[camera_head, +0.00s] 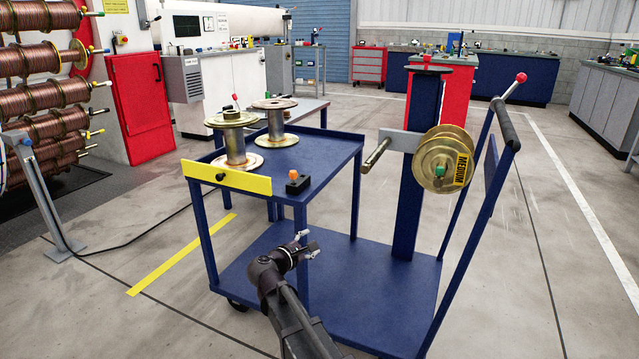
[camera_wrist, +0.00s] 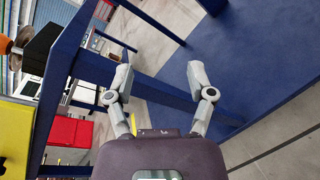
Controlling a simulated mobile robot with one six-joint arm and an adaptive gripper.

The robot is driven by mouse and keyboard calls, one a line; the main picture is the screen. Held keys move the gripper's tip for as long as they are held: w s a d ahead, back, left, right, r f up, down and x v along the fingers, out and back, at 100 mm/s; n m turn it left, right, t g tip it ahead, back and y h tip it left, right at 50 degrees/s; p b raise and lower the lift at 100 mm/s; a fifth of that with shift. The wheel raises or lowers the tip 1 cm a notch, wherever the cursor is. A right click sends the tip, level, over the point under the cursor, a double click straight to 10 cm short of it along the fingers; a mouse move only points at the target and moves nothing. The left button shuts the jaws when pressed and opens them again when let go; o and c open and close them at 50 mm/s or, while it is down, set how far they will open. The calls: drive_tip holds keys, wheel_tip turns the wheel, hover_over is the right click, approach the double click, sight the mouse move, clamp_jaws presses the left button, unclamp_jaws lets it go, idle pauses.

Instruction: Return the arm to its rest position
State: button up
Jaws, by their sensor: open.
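My gripper (camera_head: 309,248) is in front of the blue trolley, above its low deck (camera_head: 375,300) and below the level of the upper shelf. In the wrist view my gripper (camera_wrist: 160,85) has its two grey fingers spread apart with nothing between them. My dark arm comes up from the bottom of the head view. Two empty metal spools, one on the left (camera_head: 236,140) and one farther back (camera_head: 276,122), stand upright on the upper shelf (camera_head: 318,150). A brass spool marked MEDIUM (camera_head: 435,165) sits on the trolley's post (camera_head: 420,210).
A yellow plate (camera_head: 226,177) and a small black box with an orange knob (camera_head: 297,182) are at the shelf's front. The trolley's push handle (camera_head: 490,170) rises at the right. Copper spools (camera_head: 45,95) hang on a rack at the left. The floor at the right (camera_head: 560,230) is clear.

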drive_tip(key=s+d+f+m+g+y+p, duration=0.1)
drive_tip(key=s+d+f+m+g+p, duration=0.25)
drive_tip(key=d, duration=0.55)
drive_tip(key=s+d+f+m+g+y+p, duration=0.1)
drive_tip(key=s+d+f+m+g, duration=0.1)
drive_tip(key=s+d+m+g, duration=0.45)
drive_tip(key=s+d+m+g+y+p, duration=0.45)
drive_tip(key=s+d+m+y, duration=0.25)
drive_tip(key=s+m, duration=0.4)
wheel_tip(320, 180, up, 37)
drive_tip(key=n+p, duration=0.1)
drive_tip(key=p, duration=3.6)
drive_tip(key=shift+s+d+f+t, duration=0.15)
drive_tip(key=shift+s+t, duration=0.3)
